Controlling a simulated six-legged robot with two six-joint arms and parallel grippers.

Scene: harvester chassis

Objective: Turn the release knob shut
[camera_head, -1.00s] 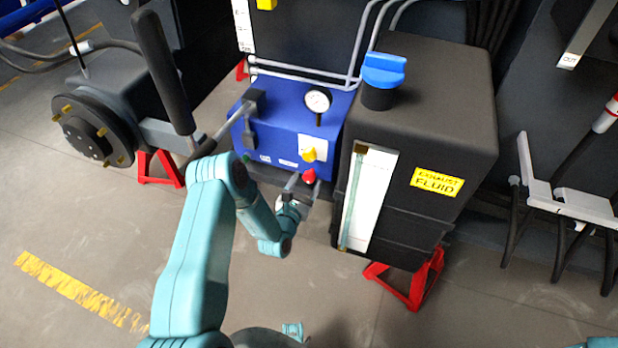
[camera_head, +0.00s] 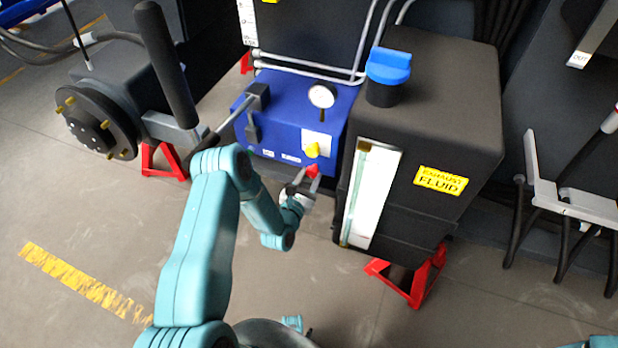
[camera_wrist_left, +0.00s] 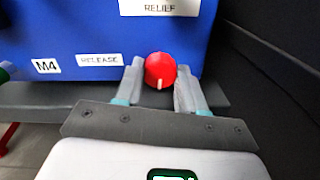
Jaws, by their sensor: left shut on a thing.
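The red release knob (camera_head: 312,171) is at the lower front edge of the blue pump box (camera_head: 275,135). In the left wrist view the knob (camera_wrist_left: 160,70) is round with a pale pointer line toward the bottom of the picture. My left gripper (camera_head: 303,178) is shut on the knob, with one grey finger on each side of it (camera_wrist_left: 160,82). A "RELEASE" label (camera_wrist_left: 100,60) and an "M4" label (camera_wrist_left: 46,66) sit left of the knob on the blue face.
A yellow knob (camera_head: 312,150) on a white plate sits above the red knob. The pressure gauge (camera_head: 321,96) is higher on the box. The black fluid tank (camera_head: 430,110) with a blue cap (camera_head: 388,66) stands close on the right. A lever handle (camera_head: 165,65) rises at left.

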